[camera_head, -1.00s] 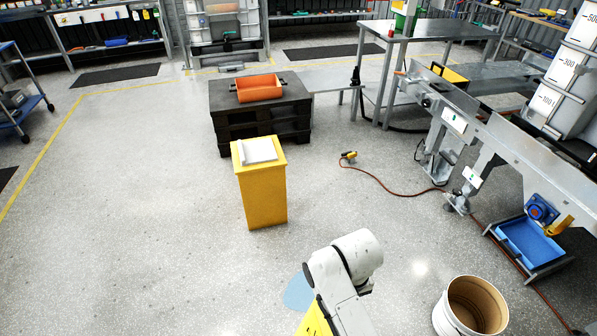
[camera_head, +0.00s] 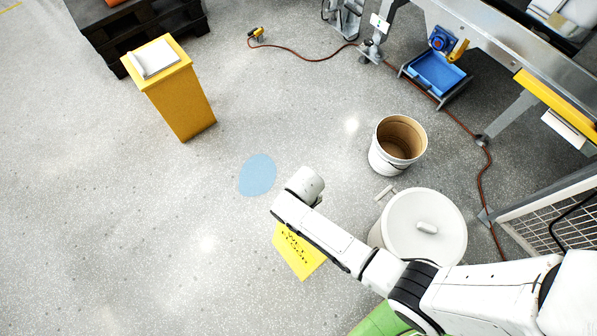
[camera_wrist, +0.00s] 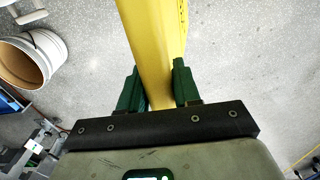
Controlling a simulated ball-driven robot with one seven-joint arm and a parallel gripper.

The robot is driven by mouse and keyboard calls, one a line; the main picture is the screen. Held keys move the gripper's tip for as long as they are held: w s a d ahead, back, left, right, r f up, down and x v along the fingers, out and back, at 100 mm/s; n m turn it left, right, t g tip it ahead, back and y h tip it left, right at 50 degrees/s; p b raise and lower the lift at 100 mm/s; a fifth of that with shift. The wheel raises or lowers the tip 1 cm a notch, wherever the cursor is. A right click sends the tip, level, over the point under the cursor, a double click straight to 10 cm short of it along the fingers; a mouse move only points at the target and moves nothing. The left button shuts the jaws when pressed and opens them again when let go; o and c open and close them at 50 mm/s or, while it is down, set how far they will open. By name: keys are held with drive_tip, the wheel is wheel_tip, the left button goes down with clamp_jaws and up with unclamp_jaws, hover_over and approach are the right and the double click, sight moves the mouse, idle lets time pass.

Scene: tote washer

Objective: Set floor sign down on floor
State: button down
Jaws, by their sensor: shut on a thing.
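The yellow floor sign (camera_head: 298,254) with dark lettering hangs below the end of my white arm in the head view. In the wrist view the sign (camera_wrist: 150,45) runs between the two green fingers of my gripper (camera_wrist: 159,90), which is shut on it. In the head view the fingers are hidden by the arm. The speckled grey floor (camera_head: 130,230) lies beneath. A blue patch (camera_head: 258,175) on the floor is just up and left of the arm's end. I cannot tell whether the sign's lower edge touches the floor.
A yellow bin (camera_head: 178,95) stands at upper left. An open white bucket (camera_head: 398,145) and a lidded white drum (camera_head: 424,228) stand right of the sign. A red-brown hose (camera_head: 310,58) crosses the floor to the right. The floor at left is clear.

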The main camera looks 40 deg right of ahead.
idle(0.5)
wheel_tip(320, 180, down, 7)
drive_tip(key=b, duration=0.5)
idle(0.3)
drive_tip(key=shift+f+b, duration=0.15)
drive_tip(key=shift+b, duration=0.2)
idle(0.4)
drive_tip(key=shift+f, duration=0.4)
idle(0.3)
drive_tip(key=shift+f+b, duration=0.65)
drive_tip(key=shift+b, duration=0.1)
drive_tip(key=shift+f, duration=0.15)
